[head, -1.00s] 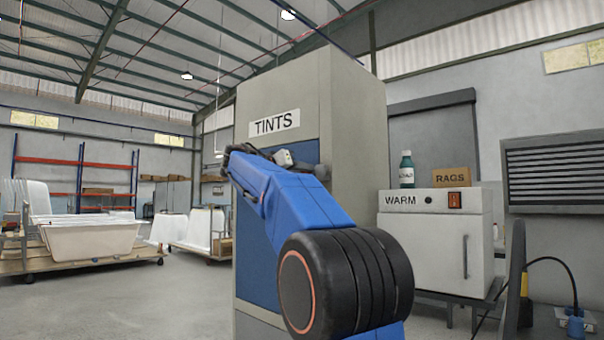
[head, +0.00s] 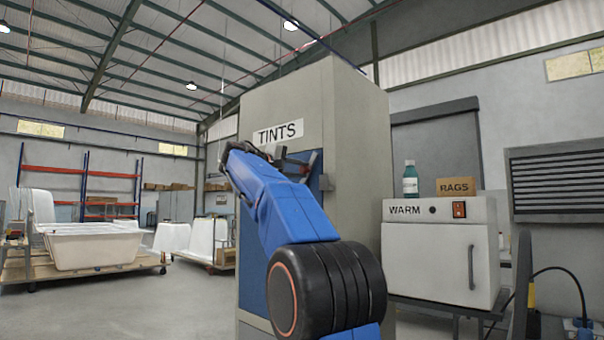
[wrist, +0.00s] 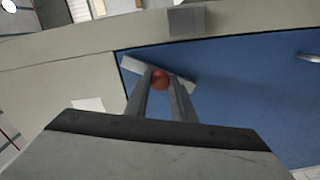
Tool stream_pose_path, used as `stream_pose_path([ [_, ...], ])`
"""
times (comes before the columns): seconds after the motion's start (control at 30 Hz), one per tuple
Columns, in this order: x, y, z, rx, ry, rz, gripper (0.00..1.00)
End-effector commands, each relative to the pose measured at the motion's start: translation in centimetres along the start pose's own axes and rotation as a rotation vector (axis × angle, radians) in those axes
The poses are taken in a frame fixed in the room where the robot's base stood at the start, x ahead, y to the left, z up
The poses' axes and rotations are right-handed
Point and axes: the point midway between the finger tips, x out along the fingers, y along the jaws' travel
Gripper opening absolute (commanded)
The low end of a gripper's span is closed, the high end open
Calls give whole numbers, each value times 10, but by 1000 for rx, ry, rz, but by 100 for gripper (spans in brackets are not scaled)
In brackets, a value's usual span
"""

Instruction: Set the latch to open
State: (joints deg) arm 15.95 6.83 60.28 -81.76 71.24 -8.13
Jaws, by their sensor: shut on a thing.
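The latch is a grey bar (wrist: 133,66) on the blue door (wrist: 240,90) of the TINTS cabinet, close to the door's edge. A round red knob (wrist: 160,77) shows at its middle. My gripper (wrist: 158,88) is shut on the latch, with its fingertips at the bar on both sides of the knob. The bar lies aslant, clear of a grey block (wrist: 187,21) on the cabinet frame. In the head view, the bar (head: 312,160) stands steeply beside that block (head: 326,183). My gripper (head: 294,166) is partly hidden there by my own arm.
The TINTS cabinet (head: 355,150) stands ahead. A curved handle (wrist: 309,57) shows on its door. To the right is a white WARM cabinet (head: 440,255) with a bottle (head: 410,180) and RAGS box (head: 456,187) on top. Open floor (head: 165,305) lies to the left.

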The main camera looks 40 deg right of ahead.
Motion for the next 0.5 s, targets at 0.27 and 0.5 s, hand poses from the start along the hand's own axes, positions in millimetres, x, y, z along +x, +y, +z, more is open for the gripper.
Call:
stream_pose_path([
  [0.27, 0, 1, -12, -208, 2, 0, 0],
  [0.5, 0, 0, -18, -320, 1, 0, 0],
])
